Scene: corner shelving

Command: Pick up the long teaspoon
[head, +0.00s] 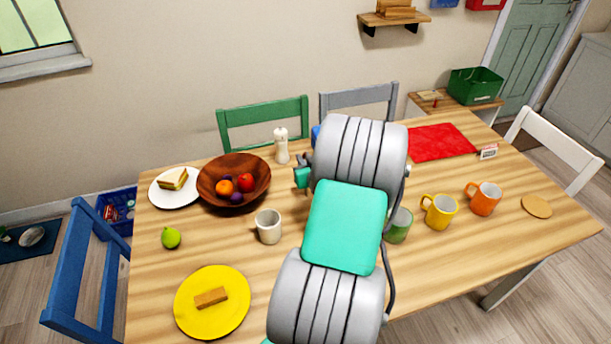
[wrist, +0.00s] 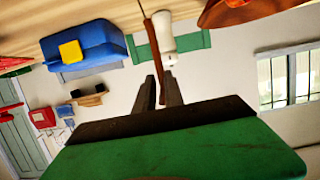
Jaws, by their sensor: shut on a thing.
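A long thin reddish-brown spoon (wrist: 155,60) shows in the wrist view, running from the top edge down between the fingers. In the head view my gripper is mostly hidden behind my arm, over the far part of the table, right of the white shaker (head: 281,147). I cannot make out the spoon in the head view.
A brown fruit bowl (head: 234,181), white mug (head: 268,226), yellow mug (head: 439,210) and orange mug (head: 484,198) stand on the wooden table. A blue container with a yellow item (wrist: 80,48) shows in the wrist view. A red cloth (head: 440,142) lies at the back right.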

